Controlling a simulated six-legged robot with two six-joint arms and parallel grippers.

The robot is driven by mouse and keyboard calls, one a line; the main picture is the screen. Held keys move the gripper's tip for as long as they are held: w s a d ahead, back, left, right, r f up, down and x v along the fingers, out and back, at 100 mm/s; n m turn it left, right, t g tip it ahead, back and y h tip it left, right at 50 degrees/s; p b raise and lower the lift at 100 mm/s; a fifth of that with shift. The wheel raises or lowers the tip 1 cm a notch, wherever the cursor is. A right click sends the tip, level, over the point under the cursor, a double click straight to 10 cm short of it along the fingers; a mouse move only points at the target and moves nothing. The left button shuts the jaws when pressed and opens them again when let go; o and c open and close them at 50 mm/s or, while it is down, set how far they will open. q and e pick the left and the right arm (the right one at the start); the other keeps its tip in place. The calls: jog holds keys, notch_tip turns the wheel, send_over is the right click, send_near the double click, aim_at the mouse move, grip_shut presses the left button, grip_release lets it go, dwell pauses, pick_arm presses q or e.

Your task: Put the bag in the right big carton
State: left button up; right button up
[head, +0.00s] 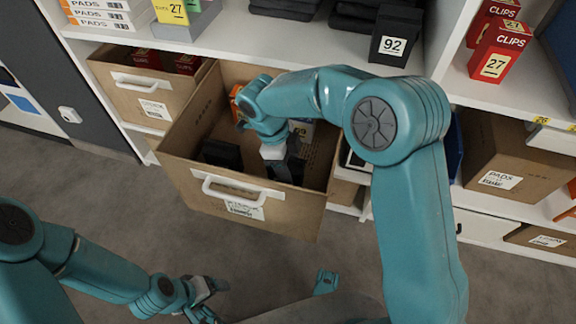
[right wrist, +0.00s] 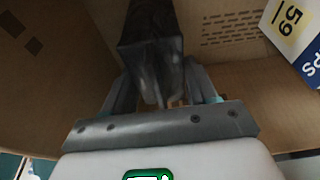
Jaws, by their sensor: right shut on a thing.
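A big open carton (head: 180,185) with a white handle juts out of the lower shelf in the middle of the head view. My right arm reaches over it, and my right gripper (head: 285,165) is down inside, shut on a dark thing that looks like the black bag. In the right wrist view the dark bag (right wrist: 150,45) stands between the fingers of the right gripper (right wrist: 160,95). Its far end is cut off by the frame. My left gripper (head: 207,297) is low in the head view, away from the carton, with its fingers apart and empty.
Inside the carton are another black item (head: 222,153), an orange item (head: 236,100) and a box marked 59 (right wrist: 293,35). A smaller carton (head: 140,95) stands to the left, and a carton labelled PADS (head: 510,160) to the right. The shelf board (head: 240,45) runs above. The floor in front is clear.

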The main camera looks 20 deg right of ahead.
jog(key=shift+r, duration=0.1)
jog(key=shift+f, duration=0.3)
jog(key=o, duration=1.4)
jog(key=shift+r, duration=0.1)
jog(key=shift+o, duration=0.2)
jog(key=p+v, duration=0.5)
jog(key=v, duration=0.7)
jog(key=shift+s+r, duration=0.1)
jog(key=shift+r, duration=0.1)
